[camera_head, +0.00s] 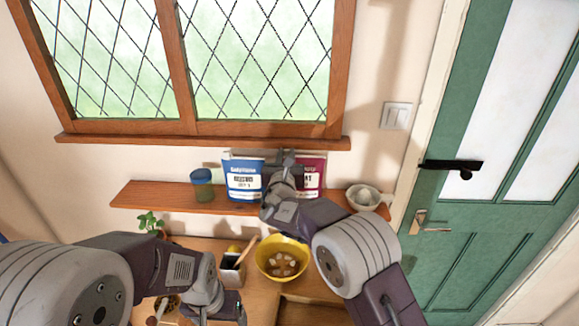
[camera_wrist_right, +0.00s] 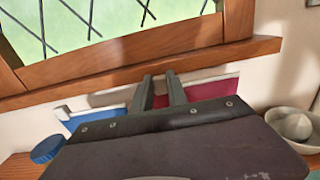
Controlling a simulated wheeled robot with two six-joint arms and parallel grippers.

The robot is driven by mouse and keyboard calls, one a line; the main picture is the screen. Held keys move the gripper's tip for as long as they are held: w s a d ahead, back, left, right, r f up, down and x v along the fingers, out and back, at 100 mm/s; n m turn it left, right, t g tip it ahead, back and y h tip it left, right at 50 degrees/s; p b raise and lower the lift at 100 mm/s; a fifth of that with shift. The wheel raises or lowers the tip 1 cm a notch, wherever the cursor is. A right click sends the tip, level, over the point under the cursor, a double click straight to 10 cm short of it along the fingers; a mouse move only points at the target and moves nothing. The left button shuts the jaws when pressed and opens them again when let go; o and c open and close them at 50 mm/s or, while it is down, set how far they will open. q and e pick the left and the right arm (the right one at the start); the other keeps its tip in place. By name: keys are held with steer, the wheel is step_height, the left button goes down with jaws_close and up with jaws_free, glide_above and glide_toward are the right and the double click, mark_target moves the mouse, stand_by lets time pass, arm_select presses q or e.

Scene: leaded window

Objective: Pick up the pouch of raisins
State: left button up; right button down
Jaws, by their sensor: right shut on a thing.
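A maroon pouch (camera_head: 312,172) with a white label stands on the wooden shelf, right of a blue pouch (camera_head: 244,178). The writing is too small to read surely; the maroon one may be the raisins. My right gripper (camera_head: 287,160) is at the pouches' tops, shut on the maroon pouch near its left side and hiding part of it. In the right wrist view, the maroon pouch (camera_wrist_right: 207,88) shows between and right of the fingers (camera_wrist_right: 160,90), the blue pouch (camera_wrist_right: 88,118) to their left. My left gripper (camera_head: 222,308) is low over the counter, its fingers unclear.
A blue-lidded jar (camera_head: 203,187) stands left on the shelf (camera_head: 150,194), a pale mortar (camera_head: 364,196) right. The window sill (camera_head: 230,141) runs just above the pouches. Below, a yellow bowl (camera_head: 283,258) and utensil box (camera_head: 232,272) stand on the counter. A green door is at right.

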steer(key=s+d+r+b, duration=0.3)
steer(key=d+r+b, duration=0.3)
steer(key=d+r, duration=0.3)
steer(key=shift+s+d+r, duration=0.3)
steer(key=shift+d, duration=0.75)
